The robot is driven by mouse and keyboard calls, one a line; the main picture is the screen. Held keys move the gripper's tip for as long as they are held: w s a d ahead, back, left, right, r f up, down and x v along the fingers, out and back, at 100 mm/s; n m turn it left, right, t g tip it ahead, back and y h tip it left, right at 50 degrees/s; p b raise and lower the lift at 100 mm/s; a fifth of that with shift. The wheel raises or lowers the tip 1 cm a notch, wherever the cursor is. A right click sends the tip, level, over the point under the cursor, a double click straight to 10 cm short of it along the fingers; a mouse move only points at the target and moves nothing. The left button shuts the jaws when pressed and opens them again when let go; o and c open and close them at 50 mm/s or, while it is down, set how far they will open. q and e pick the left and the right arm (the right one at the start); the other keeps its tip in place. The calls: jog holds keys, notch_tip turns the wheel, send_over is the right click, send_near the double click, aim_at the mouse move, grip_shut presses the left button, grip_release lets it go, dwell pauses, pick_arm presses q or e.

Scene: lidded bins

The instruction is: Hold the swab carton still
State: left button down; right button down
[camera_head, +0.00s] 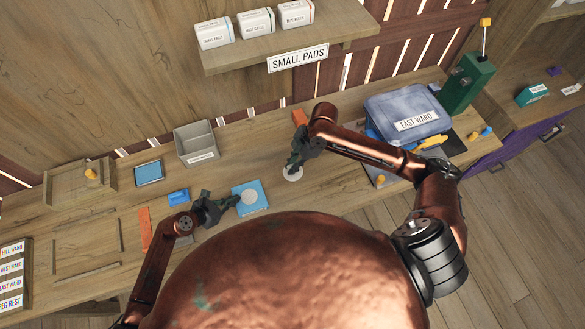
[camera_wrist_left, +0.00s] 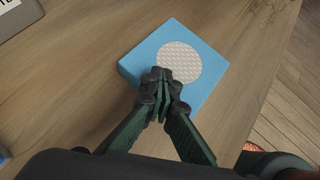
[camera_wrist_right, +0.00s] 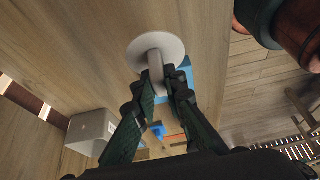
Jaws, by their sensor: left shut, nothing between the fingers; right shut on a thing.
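The swab carton, as I take it, is the blue box (camera_head: 257,208) with a pale round patch on top; it also shows in the left wrist view (camera_wrist_left: 140,62). My left gripper (camera_head: 232,200) is shut and empty, its fingertips (camera_wrist_left: 161,78) at the carton's near side; I cannot tell whether they touch it. My right gripper (camera_head: 292,164) is shut on the stem of a white disc-shaped lid (camera_head: 293,175), right of the carton. In the right wrist view the lid's round plate (camera_wrist_right: 140,50) is clear beyond the fingers; the carton (camera_wrist_right: 187,68) is partly hidden behind.
A grey bin (camera_head: 197,144) stands behind the carton. A blue block (camera_head: 178,197) and an orange strip (camera_head: 145,228) lie to its left. A blue "East Ward" container (camera_head: 408,107) stands at the right. A shelf (camera_head: 350,33) with white boxes overhangs the back.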

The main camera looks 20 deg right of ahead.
pick_arm(q)
jog(key=shift+s+a+f, duration=0.1)
jog(key=shift+s+f, duration=0.15)
jog(key=shift+f, duration=0.15)
pick_arm(e)
jog(key=shift+r, duration=0.35)
pick_arm(q)
jog(key=shift+r, duration=0.1)
